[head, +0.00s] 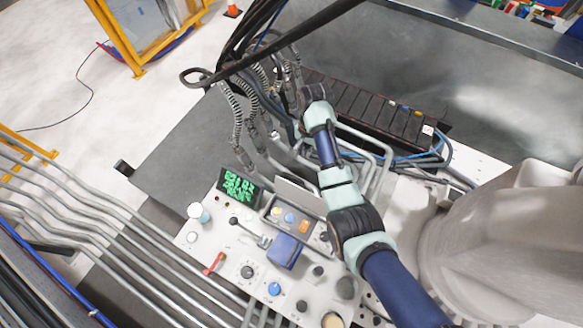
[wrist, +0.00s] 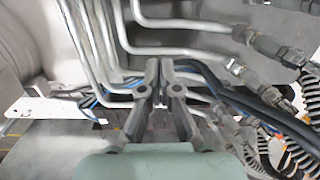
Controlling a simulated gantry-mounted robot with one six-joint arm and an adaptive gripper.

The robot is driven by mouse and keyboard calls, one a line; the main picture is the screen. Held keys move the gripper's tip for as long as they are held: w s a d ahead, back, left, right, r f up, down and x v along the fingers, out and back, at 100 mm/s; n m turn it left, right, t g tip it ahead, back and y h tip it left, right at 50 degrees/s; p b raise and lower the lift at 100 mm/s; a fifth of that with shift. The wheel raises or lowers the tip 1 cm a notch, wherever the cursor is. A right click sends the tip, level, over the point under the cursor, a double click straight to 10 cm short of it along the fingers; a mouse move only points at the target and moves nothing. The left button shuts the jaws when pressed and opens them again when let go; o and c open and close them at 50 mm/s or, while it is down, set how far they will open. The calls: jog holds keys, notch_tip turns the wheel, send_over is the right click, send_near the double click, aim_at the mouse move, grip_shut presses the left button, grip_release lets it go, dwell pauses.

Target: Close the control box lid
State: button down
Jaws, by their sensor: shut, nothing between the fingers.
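The control box (head: 289,222) sits on the white panel in the head view. Yellow, blue and orange buttons show inside it. Its grey lid (head: 297,192) stands raised along the far side, so the box is open. My arm passes just to the right of the box and reaches beyond it. My gripper (wrist: 166,64) is shut and empty in the wrist view, in front of metal pipes and hoses. It is apart from the lid, and its fingertips cannot be made out in the head view. The box and lid cannot be made out in the wrist view.
The panel (head: 200,238) carries a green display (head: 238,187), a blue box (head: 285,251), a red lever (head: 214,264) and several knobs. Dark hoses (head: 262,95) hang beyond the control box. Bent metal pipes (wrist: 190,46) crowd around my gripper.

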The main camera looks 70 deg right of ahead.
jog(key=a+f, duration=0.4)
jog(key=f, duration=0.4)
jog(key=shift+w+f, duration=0.15)
jog(key=shift+f, duration=0.05)
dwell(0.3)
